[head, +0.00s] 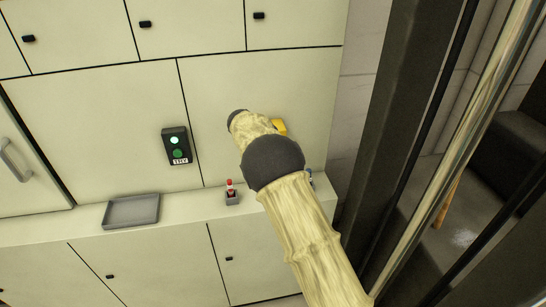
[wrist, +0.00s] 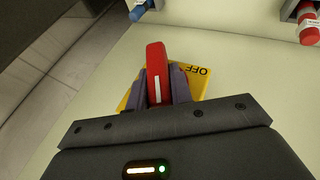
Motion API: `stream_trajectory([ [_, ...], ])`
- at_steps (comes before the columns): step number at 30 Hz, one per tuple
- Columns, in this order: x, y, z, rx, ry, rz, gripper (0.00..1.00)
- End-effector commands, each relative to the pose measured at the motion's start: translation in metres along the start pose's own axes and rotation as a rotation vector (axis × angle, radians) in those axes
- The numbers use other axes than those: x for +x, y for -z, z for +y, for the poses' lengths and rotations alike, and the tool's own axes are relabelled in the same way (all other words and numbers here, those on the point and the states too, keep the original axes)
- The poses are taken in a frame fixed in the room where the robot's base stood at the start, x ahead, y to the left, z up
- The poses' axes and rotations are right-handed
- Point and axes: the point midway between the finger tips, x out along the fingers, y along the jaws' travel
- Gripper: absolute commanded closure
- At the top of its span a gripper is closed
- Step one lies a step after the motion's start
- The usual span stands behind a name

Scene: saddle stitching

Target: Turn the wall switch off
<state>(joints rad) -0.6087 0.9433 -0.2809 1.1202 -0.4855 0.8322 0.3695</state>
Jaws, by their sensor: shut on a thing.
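The wall switch has a red handle (wrist: 156,62) with a white stripe, in front of a yellow plate (wrist: 200,82) with "OFF" printed on it, upside down in the wrist view. My gripper (wrist: 161,90) is shut on the red handle, one dark finger on each side. In the wrist view the handle points almost straight up the picture, and the OFF mark lies to its right. In the head view only a corner of the yellow plate (head: 280,127) shows beside my arm. My arm hides the handle and my fingers there.
A black box with a lit green lamp (head: 176,147) is on the panel to the left. A grey tray (head: 131,211) and a small red-topped item (head: 231,192) are on the ledge below. A blue-tipped item (wrist: 141,9) is near the switch. A dark post (head: 385,130) stands at right.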

Motion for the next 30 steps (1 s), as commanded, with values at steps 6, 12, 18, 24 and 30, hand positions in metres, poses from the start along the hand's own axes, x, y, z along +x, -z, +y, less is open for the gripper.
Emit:
stream_trajectory([
  [6,0.0043,-0.0013,-0.0094,-0.082,-0.193,0.004,1.0],
  [12,0.0055,-0.0019,-0.0116,-0.154,-0.367,0.004,1.0],
  [18,0.0074,-0.0028,-0.014,-0.227,-0.544,0.003,1.0],
  [24,0.0085,-0.0033,-0.0154,-0.296,-0.711,0.004,1.0],
  [30,0.0087,-0.0035,-0.0151,-0.352,-0.845,0.003,1.0],
])
